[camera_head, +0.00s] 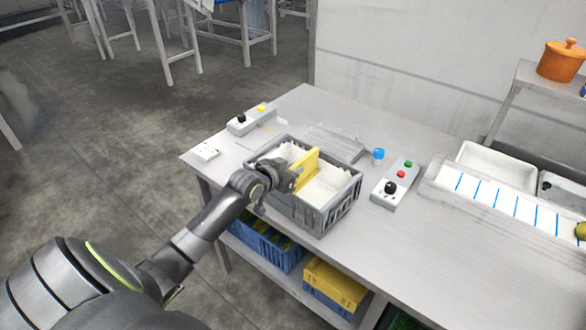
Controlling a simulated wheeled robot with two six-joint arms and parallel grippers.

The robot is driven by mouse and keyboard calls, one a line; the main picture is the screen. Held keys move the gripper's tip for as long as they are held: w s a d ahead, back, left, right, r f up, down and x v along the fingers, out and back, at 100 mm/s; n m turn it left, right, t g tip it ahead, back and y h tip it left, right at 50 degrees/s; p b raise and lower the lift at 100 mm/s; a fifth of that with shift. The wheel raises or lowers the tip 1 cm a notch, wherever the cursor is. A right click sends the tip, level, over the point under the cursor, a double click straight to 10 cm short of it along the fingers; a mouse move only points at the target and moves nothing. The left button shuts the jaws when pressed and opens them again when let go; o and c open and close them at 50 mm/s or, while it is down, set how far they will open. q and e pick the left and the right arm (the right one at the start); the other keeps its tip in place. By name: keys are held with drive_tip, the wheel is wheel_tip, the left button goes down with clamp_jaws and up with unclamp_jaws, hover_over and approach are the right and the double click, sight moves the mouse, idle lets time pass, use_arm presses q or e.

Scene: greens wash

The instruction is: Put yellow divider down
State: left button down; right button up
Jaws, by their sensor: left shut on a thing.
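The yellow divider (308,168) stands roughly upright across the middle of a grey crate (334,212) on the table. My left gripper (290,177) is shut on the yellow divider at its near left end, over the crate's left part. White material shows inside the crate on both sides of the divider. The divider's lower edge is hidden, so I cannot tell whether it touches the crate's bottom. My right gripper is not in view.
A control box with a black knob (390,187) and a blue-capped item (378,154) stand right of the crate. A wire rack (335,140) lies behind it. Another control box (250,119) is at the back left. Blue and yellow crates (335,284) sit below the table.

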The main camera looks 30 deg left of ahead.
use_arm(q)
drive_tip(key=c, duration=1.4)
unclamp_jaws()
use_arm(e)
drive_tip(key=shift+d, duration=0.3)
use_arm(q)
drive_tip(key=shift+r, duration=0.3)
drive_tip(key=shift+r+p, duration=0.55)
drive_tip(key=b+v, duration=0.1)
drive_tip(key=v, duration=1.1)
drive_tip(key=shift+f, duration=0.25)
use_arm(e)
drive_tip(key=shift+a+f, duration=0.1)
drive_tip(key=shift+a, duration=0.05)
